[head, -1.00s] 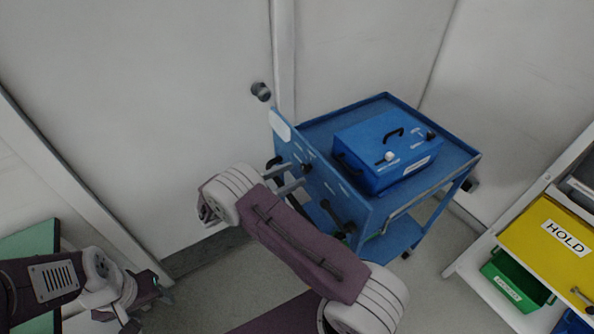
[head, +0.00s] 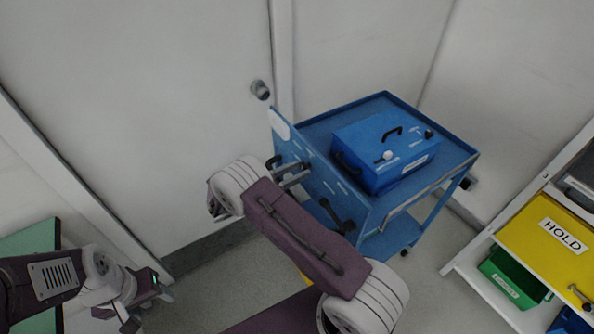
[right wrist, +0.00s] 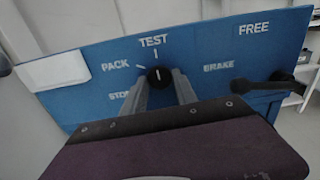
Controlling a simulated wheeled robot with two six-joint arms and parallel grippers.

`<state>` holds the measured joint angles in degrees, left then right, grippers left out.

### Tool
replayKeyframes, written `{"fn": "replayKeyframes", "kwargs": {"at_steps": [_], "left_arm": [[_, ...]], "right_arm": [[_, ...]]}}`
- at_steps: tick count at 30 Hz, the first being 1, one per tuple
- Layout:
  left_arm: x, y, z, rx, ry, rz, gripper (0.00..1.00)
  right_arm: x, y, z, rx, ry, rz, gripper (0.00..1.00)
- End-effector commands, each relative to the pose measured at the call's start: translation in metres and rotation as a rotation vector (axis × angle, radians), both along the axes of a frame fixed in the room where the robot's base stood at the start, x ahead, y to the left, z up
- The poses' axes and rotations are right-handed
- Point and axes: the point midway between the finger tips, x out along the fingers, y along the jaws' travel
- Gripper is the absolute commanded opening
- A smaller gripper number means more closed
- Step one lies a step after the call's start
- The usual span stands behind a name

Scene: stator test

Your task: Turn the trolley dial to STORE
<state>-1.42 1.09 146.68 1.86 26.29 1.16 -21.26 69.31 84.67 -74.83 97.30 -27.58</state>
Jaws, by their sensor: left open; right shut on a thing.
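The trolley dial (right wrist: 158,76) is a round black knob on the trolley's blue panel (right wrist: 75,95) in the right wrist view. A white mark on the knob points up towards TEST. PACK is at its upper left; the label at its lower left is partly hidden by a finger, with only "STO" readable. My right gripper (right wrist: 156,88) is shut on the dial, one finger on each side. In the head view my right gripper (head: 296,178) is at the panel of the blue trolley (head: 327,193). My left gripper (head: 150,285) is open and empty at lower left, away from the trolley.
A black lever (right wrist: 262,82) sits right of the dial, by BRAKE and FREE. A blue box (head: 372,175) stands on the trolley top. A shelf with a yellow HOLD bin (head: 535,250) and green bin (head: 497,278) is at right. A green-topped table (head: 35,243) is at left.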

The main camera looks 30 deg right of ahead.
Motion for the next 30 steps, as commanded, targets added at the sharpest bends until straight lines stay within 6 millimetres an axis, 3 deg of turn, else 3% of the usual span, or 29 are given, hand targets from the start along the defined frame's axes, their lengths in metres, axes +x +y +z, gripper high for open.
{"fn": "replayKeyframes", "kwargs": {"at_steps": [30], "left_arm": [[0.0,0.0,0.029,0.0,0.0,0.0,0.6]], "right_arm": [[-0.002,0.0,0.001,-0.068,0.884,0.002,0.0]]}}
